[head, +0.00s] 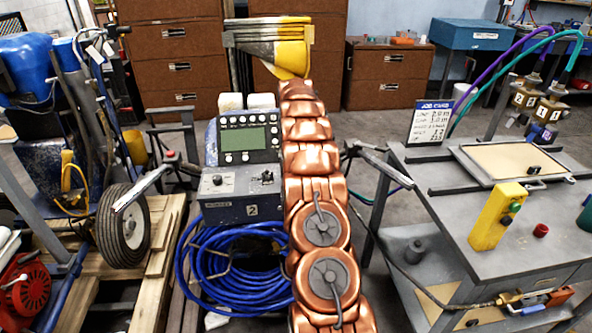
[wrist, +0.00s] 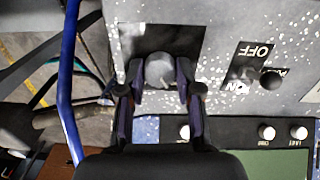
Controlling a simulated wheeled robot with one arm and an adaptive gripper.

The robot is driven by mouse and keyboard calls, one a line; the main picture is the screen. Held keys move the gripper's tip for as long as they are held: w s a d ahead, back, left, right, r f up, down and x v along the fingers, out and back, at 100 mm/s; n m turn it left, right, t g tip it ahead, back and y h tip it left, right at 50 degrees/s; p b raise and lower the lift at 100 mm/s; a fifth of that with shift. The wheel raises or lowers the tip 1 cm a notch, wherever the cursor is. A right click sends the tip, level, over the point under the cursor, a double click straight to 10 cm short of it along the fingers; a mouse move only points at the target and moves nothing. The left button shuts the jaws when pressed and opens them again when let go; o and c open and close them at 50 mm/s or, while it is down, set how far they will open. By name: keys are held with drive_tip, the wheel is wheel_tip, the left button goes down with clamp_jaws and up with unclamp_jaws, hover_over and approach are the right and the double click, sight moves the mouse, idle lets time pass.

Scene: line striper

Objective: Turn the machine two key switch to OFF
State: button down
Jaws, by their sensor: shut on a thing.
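Machine two's grey control box (head: 228,210) carries a "2" label. It shows at the middle left of the head view, partly behind my copper arm. In the wrist view, my gripper (wrist: 160,86) has its two fingers closed around a round silver piece (wrist: 159,68), which I take as the key switch. It sits over a dark plate (wrist: 132,42); no lettering for it can be read. Beside it on the speckled panel (wrist: 225,60) is a black knob (wrist: 270,78) with OFF and ON lettering. My gripper and the held piece are hidden in the head view.
A display unit with a green screen (head: 247,139) stands behind the box. Coiled blue hose (head: 235,265) hangs below it. A blue bar (wrist: 66,80) runs close to my gripper's left. A grey bench (head: 480,240) stands at right.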

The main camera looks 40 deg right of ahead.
drive_tip(key=shift+w, duration=0.1)
drive_tip(key=c, duration=0.8)
unclamp_jaws()
drive_tip(key=shift+o, duration=0.2)
drive_tip(key=shift+r, duration=0.1)
wheel_tip(320, 180, up, 7)
drive_tip(key=shift+w+a+r, duration=0.1)
drive_tip(key=shift+r, duration=0.05)
